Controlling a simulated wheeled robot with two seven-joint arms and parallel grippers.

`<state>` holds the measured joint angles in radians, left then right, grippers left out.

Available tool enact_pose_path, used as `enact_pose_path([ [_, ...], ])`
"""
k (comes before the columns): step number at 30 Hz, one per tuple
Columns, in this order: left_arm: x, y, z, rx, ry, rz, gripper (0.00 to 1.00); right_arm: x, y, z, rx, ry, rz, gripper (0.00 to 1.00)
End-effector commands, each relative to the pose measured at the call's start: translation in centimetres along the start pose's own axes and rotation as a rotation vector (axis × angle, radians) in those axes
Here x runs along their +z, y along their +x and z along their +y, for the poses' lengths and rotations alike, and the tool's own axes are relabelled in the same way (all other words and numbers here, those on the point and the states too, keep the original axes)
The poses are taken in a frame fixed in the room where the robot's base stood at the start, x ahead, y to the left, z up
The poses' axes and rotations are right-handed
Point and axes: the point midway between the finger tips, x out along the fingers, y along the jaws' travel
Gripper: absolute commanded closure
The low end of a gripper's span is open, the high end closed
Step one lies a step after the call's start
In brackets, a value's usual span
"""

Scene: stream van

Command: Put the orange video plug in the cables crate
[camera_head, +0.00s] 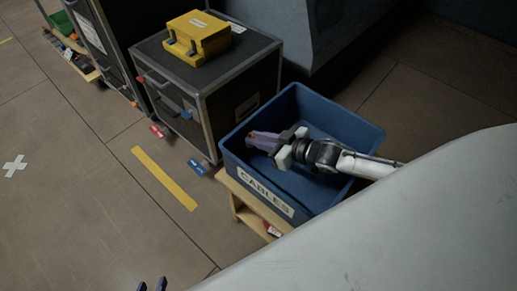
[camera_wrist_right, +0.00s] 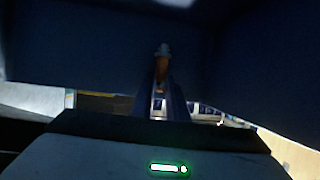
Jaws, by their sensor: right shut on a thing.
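The blue cables crate (camera_head: 228,150), with a white CABLES label (camera_head: 266,193) on its front, stands right of the middle in the head view. My right gripper (camera_head: 257,139) reaches in from the right, its fingers within the crate's outline near the left wall. In the right wrist view, my right gripper (camera_wrist_right: 163,85) is shut on the orange video plug (camera_wrist_right: 162,66), which shows as a small orange piece with a grey end between the fingertips. The fingers hide most of it. My left gripper (camera_head: 152,286) shows only two dark fingertips, apart, at the bottom edge of the head view.
The crate rests on a low wooden stand (camera_head: 236,205). A black equipment case (camera_head: 193,95) with a yellow case (camera_head: 197,37) on top stands behind it. Red and blue pieces lie on the floor nearby. Open floor lies to the left.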

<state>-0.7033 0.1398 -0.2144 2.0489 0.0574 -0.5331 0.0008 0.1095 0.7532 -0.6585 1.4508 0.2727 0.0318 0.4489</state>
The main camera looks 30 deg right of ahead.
Motion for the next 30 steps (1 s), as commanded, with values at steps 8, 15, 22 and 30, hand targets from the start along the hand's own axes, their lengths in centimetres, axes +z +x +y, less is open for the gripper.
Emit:
enact_pose_path([
  [8,0.5,0.7,-0.2,0.001,0.001,0.009,0.69,2.9,1.3,0.0,0.0,0.0,0.0,1.0],
  [15,0.3,0.8,-0.2,0.002,-0.005,0.019,0.69,4.5,1.9,0.0,0.0,-0.002,0.002,1.0],
  [22,0.5,0.8,-0.2,0.002,-0.006,0.017,0.69,4.5,1.9,0.0,0.0,-0.002,0.002,1.0],
  [30,0.6,0.8,-0.2,0.003,-0.008,0.016,0.69,4.7,2.0,0.0,0.0,-0.001,0.001,0.68],
])
